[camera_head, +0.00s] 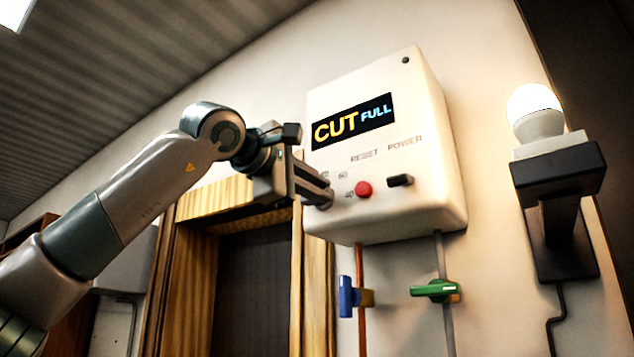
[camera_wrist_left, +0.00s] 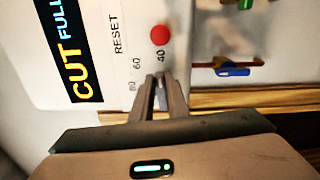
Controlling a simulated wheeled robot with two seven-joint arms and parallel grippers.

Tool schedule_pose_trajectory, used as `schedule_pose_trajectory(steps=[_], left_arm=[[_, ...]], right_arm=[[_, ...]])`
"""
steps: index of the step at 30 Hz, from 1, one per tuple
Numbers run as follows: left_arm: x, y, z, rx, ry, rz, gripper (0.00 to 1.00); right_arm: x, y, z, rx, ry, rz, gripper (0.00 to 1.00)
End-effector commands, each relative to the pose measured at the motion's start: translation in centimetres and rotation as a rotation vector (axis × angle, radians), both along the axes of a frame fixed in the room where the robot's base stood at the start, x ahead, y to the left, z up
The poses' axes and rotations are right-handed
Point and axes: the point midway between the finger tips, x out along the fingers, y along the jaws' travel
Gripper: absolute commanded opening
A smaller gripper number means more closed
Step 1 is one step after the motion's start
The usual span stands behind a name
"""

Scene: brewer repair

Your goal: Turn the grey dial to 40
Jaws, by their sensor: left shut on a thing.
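The white box (camera_head: 405,210) on the wall carries the grey dial (camera_wrist_left: 161,96), with the marks 40, 60 and what looks like 80 around it. My left gripper (camera_head: 325,197) reaches the box's lower left front and is shut on the dial. In the left wrist view the fingers (camera_wrist_left: 160,88) lie on both sides of the dial and hide most of it. Where its pointer stands I cannot tell. The box's display (camera_head: 352,121) reads CUT FULL. My right gripper is not in view.
A red RESET button (camera_head: 363,189) sits close beside the fingers, with a black POWER switch (camera_head: 400,180) to its right. Blue (camera_head: 346,297) and green (camera_head: 434,290) valve handles are on pipes below. A lit bulb (camera_head: 535,110) stands on a black bracket at right.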

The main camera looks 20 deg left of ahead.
Motion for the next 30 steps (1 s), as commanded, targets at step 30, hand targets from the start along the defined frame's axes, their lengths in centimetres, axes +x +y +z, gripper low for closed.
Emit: schedule_pose_trajectory(steps=[30], left_arm=[[0.03, -0.06, -0.41, 0.116, -0.040, 0.000, 0.33]], right_arm=[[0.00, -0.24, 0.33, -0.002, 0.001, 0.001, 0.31]])
